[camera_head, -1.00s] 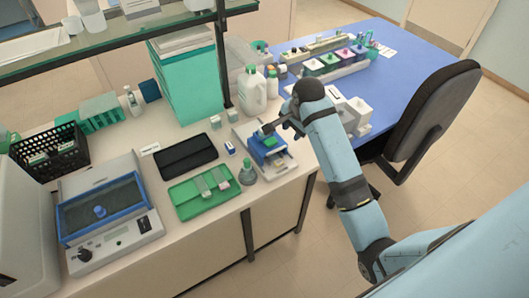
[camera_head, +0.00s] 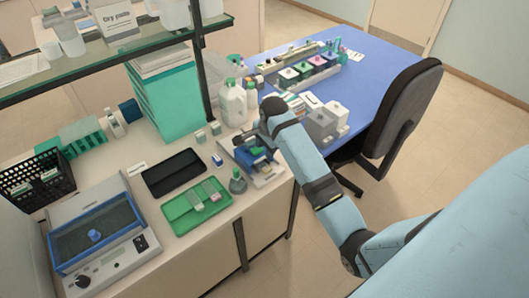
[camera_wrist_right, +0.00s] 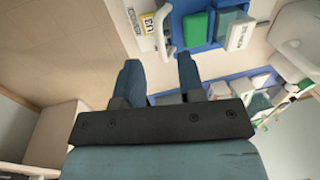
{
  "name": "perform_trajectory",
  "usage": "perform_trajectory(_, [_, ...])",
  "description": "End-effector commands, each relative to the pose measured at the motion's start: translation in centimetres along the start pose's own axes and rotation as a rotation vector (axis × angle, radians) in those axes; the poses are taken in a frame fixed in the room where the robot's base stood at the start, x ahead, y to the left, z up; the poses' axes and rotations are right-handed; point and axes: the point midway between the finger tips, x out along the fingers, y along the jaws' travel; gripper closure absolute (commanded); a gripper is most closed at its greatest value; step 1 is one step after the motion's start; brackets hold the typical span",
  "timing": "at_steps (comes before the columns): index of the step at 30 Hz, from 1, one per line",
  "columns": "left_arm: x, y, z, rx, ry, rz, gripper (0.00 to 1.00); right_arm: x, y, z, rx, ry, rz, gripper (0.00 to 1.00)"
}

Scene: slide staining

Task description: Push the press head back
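The press (camera_head: 268,174) is a small device with a pale base and a blue body at the bench's right front edge. Its blue and green upper part is partly hidden by my right gripper (camera_head: 252,141) in the head view, so I cannot tell the press head's exact position. The right wrist view shows a blue body with a green block (camera_wrist_right: 196,29) beyond the fingertips. In that view the right gripper (camera_wrist_right: 158,68) is open, with nothing between its fingers. I cannot tell whether a finger touches the press. My left gripper is not in view.
A green tray (camera_head: 181,218) with slides, a dark tray (camera_head: 174,172) and a small flask (camera_head: 237,183) are left of the press. White bottles (camera_head: 234,104) stand behind it. A blue table (camera_head: 377,62) and dark chair (camera_head: 402,110) are to the right.

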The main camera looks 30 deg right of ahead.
Motion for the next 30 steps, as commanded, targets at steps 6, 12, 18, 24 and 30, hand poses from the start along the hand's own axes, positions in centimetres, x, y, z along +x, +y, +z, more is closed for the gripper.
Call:
perform_trajectory(6, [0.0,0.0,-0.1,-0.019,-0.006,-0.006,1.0,3.1,0.0,-0.1,0.0,0.0,0.001,0.64])
perform_trajectory(12, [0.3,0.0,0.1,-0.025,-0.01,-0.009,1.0,4.2,0.0,0.0,-0.001,0.0,0.0,0.64])
perform_trajectory(18, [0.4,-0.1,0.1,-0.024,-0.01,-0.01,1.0,4.3,0.0,0.0,-0.001,0.0,-0.001,0.64])
perform_trajectory(24, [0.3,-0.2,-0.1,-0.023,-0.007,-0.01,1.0,4.3,0.0,0.0,-0.001,0.0,-0.001,1.0])
perform_trajectory(30, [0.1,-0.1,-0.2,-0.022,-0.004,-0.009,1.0,4.3,0.0,0.0,-0.001,0.0,0.0,1.0])
